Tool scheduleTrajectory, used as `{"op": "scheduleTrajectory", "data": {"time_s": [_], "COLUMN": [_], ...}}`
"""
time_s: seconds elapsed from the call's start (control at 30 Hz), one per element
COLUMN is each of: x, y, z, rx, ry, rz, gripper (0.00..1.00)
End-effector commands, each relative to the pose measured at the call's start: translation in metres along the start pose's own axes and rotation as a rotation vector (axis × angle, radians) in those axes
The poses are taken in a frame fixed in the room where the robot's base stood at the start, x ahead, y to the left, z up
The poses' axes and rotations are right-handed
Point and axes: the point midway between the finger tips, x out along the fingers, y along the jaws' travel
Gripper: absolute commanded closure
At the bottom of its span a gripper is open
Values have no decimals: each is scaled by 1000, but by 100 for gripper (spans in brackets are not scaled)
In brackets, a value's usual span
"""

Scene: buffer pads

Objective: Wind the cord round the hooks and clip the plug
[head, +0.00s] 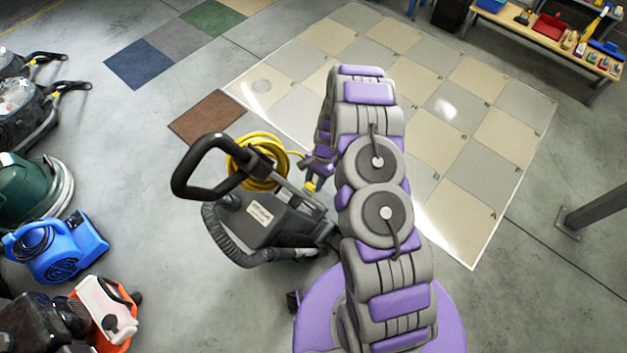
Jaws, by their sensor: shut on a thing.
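A floor machine with a black loop handle (207,150) and a dark grey body (258,218) stands left of my arm. A yellow cord (262,180) hangs in a thick coil at its handle column. The hooks are hidden by the coil and the handle. A loose yellow length runs right from the coil toward my gripper (313,178). My gripper is at the right of the coil, partly hidden by my arm, and shut on a small yellow plug (310,186). The plug is apart from the coil; its clip cannot be made out.
A blue blower (55,247), a green machine (32,192) and an orange-and-white machine (106,310) line the left side. A tiled floor area (475,150) lies behind and right. A bench (545,38) with tools stands at the back right.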

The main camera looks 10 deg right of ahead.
Motion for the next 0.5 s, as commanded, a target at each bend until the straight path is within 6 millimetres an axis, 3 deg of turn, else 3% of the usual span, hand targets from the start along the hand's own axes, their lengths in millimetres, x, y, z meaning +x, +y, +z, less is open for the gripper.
{"op": "scheduleTrajectory", "data": {"time_s": [0.47, 0.5], "x": [2, 2], "y": [0, 0], "z": [2, 2], "rx": [0, 0], "ry": [0, 0], "rz": [0, 0], "gripper": [100, 61]}}
